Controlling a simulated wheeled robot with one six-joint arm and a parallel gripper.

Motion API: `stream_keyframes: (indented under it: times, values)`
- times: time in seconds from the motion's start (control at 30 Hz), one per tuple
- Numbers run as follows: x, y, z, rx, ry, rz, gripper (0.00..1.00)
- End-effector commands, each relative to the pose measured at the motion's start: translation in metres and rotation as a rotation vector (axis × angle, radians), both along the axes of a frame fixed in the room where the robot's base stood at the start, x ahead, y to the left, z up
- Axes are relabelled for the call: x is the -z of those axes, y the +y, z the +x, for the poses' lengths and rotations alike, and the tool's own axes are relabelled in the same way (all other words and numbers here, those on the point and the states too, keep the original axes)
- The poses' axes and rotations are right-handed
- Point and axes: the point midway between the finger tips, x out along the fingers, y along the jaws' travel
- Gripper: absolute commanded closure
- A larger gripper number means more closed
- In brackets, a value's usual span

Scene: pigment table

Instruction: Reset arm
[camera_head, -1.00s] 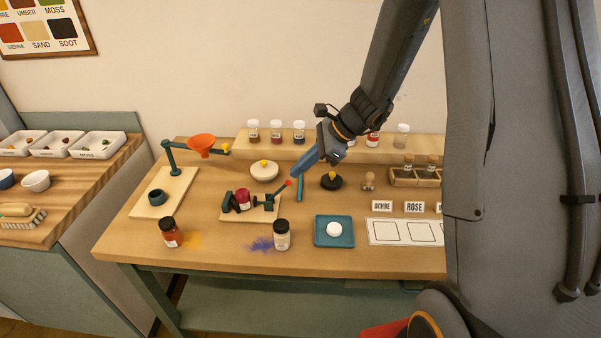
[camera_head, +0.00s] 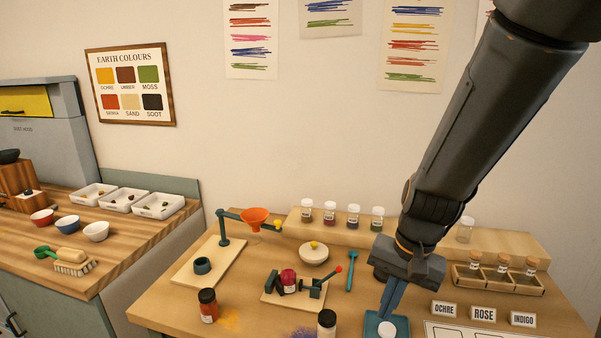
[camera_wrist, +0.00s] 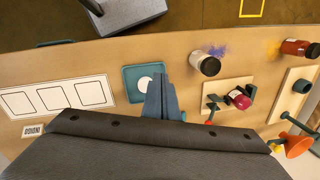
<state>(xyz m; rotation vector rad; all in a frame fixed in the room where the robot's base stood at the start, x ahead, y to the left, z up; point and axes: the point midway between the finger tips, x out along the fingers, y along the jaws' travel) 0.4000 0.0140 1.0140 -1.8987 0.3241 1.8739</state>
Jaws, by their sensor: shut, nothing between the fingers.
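My gripper (camera_head: 391,299) is shut and empty, pointing down above the blue tray (camera_head: 371,328) on the wooden table. I cannot tell the exact height of the fingers above the tray. My arm and wrist hide part of the table and shelf behind them.
A clamp holding a red jar (camera_head: 289,280) stands left of my gripper, with a dark-lidded jar (camera_head: 326,324) in front. A blue spoon-like tool (camera_head: 351,270) lies nearby. Name cards (camera_head: 483,313) and a corked-jar rack (camera_head: 500,277) are at right. An orange funnel (camera_head: 255,218) stands on the left.

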Motion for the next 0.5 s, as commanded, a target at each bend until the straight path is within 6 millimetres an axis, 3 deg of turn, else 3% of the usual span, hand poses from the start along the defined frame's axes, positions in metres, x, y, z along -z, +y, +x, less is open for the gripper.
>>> stream_keyframes:
  times: [0.03, 0.2, 0.5]
  values:
    - [0.011, -0.002, -0.008, -0.121, -0.032, -0.049, 1.0]
    - [0.019, -0.01, -0.026, -0.403, -0.095, -0.156, 1.0]
    - [0.02, -0.013, -0.03, -0.473, -0.11, -0.182, 1.0]
